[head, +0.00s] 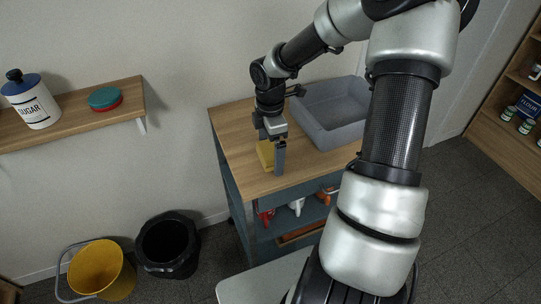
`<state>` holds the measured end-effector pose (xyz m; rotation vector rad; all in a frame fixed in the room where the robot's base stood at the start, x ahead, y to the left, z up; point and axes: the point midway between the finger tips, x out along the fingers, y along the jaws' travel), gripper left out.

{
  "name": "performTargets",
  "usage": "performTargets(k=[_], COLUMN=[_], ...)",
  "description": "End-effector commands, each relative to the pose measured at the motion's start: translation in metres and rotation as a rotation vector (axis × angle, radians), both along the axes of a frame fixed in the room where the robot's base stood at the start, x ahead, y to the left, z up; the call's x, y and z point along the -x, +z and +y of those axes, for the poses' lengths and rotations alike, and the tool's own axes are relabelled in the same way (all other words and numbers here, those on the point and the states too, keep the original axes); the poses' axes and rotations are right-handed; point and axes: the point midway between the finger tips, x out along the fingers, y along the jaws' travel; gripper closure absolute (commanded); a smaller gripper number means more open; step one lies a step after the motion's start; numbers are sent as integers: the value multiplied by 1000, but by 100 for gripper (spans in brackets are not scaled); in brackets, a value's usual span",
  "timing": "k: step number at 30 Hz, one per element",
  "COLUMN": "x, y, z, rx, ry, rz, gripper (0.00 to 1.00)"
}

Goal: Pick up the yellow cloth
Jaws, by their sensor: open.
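The yellow cloth (265,154) lies on the wooden top of a cart (235,135), near its left front part. My gripper (275,158) is open and points down right at the cloth, with one finger in front of it. The finger and the gripper body hide part of the cloth. I cannot tell whether the fingers touch it.
A grey bin (330,112) stands on the cart just right of my gripper. Bottles (297,206) sit on the shelf below. A wall shelf (130,92) holds a sugar jar (32,104) and a round tin (105,98). A yellow bucket (100,270) and black bin (168,245) stand on the floor.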

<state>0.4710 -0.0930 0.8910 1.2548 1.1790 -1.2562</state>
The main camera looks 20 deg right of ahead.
Motion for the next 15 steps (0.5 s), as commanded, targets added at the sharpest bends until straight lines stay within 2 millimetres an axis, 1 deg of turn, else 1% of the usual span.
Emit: performTargets(k=[3, 4, 11, 12, 15], x=[0, 0, 0, 0, 0], y=[1, 1, 1, 1, 1], z=[0, 0, 0, 0, 0], rx=[0, 0, 0, 0, 0], ry=[0, 0, -1, -1, -1], rz=[0, 0, 0, -1, -1], gripper=[0, 3, 42, 44, 44])
